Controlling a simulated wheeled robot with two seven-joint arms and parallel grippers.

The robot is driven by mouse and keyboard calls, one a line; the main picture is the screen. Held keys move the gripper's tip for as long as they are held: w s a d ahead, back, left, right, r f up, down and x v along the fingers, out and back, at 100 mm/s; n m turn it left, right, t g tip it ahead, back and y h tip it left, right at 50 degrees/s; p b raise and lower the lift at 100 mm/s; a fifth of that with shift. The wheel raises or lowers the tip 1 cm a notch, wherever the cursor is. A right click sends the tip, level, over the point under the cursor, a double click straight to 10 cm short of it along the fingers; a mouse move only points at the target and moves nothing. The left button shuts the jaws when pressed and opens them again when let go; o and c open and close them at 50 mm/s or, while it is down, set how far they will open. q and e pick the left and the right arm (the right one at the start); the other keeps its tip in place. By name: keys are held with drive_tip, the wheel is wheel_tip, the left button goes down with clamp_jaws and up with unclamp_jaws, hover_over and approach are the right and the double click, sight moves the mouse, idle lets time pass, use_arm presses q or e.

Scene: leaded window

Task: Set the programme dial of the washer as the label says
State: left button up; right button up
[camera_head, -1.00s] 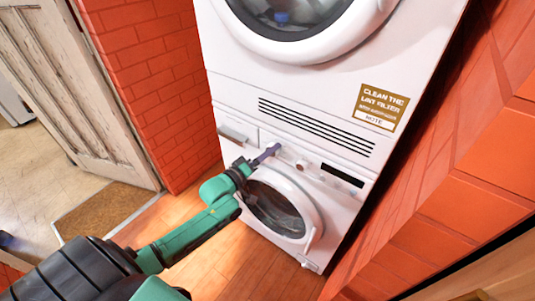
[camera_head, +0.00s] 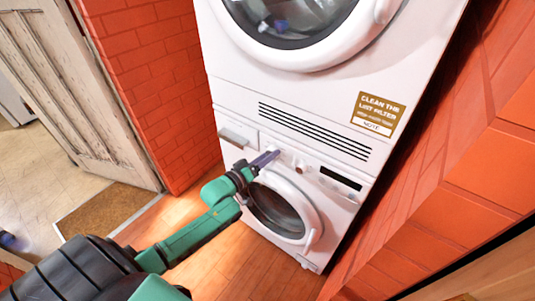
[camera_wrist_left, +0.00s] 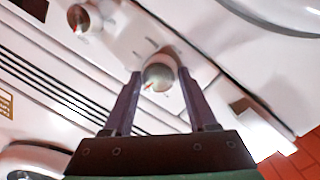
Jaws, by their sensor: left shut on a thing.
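The washer (camera_head: 268,152) is the lower white machine, with its round door below the control panel. My left gripper (camera_head: 273,156) reaches its panel, left of a small round knob (camera_head: 301,167). In the left wrist view my gripper (camera_wrist_left: 160,76) has one finger on each side of a round dial (camera_wrist_left: 158,75) and is shut on it. The dial has a pale face and a red pointer mark. The second knob (camera_wrist_left: 80,17), also with a red mark, stands free. Fine marks around the dial are too small to read. My right gripper is not in view.
A dryer (camera_head: 235,85) sits above, with a brown-and-white note (camera_head: 378,113) reading "CLEAN THE LINT FILTER". A dark display (camera_head: 340,178) and drawer front (camera_head: 237,134) flank the knobs. Orange brick walls (camera_head: 150,90) stand close on both sides. Wooden floor (camera_head: 225,255) lies below.

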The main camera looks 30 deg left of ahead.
use_arm(q)
drive_tip(key=shift+d+f+m+t+y+b, duration=0.15)
drive_tip(key=shift+m+y+b, duration=0.95)
drive_tip(key=shift+m, duration=3.9)
drive_tip(key=shift+d+r+m+t+y+b, duration=0.15)
drive_tip(key=shift+m+b, duration=1.7)
drive_tip(key=shift+m, duration=3.15)
drive_tip(key=shift+d+f+m+t+y+b, duration=0.15)
drive_tip(key=shift+m+y+b, duration=0.95)
drive_tip(key=shift+m, duration=3.9)
drive_tip(key=shift+s+h+b, duration=0.1)
drive_tip(key=shift+h+b, duration=0.35)
drive_tip(key=o, duration=1.4)
drive_tip(key=shift+c, duration=0.2)
